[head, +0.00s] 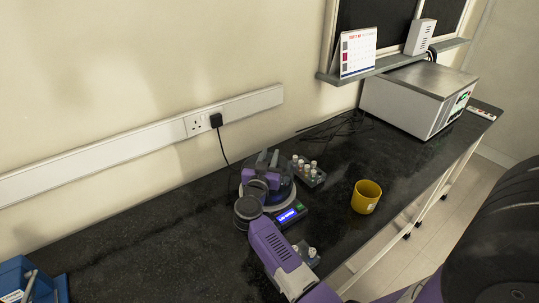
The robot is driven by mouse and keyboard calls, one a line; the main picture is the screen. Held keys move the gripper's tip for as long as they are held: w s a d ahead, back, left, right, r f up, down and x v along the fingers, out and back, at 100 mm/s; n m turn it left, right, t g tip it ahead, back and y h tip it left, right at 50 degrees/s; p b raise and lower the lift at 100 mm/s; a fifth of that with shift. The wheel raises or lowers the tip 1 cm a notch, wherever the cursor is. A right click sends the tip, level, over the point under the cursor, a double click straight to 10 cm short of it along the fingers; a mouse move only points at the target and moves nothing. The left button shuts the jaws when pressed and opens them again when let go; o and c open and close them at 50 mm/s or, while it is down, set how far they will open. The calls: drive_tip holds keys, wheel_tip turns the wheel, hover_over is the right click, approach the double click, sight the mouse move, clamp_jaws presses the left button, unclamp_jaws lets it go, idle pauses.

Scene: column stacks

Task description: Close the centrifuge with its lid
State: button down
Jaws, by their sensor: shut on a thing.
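The centrifuge (289,215) stands on the dark bench near the middle of the head view, with a lit blue display on its front. A pale rim and dark bluish round part show behind my arm. My gripper (268,159) is over the centrifuge, its two grey fingers at the top of the purple hand. It is shut on the lid (284,186), which looks dark and rounded and lies at or just above the centrifuge's rim. My arm covers the left and front of both. I cannot tell whether the lid touches the rim all round.
A rack of white-capped tubes (308,169) stands right behind the centrifuge, and more tubes (307,252) stand in front. A yellow mug (366,197) is to the right. A black plug (216,120) has a cable hanging behind. A blue box (28,283) is at lower left; the bench between is clear.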

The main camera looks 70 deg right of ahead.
drive_tip(key=shift+f, duration=0.45)
drive_tip(key=c, duration=0.6)
unclamp_jaws()
drive_tip(key=shift+r+p, duration=3.05)
drive_tip(key=shift+p, duration=0.8)
drive_tip(key=shift+f, duration=0.1)
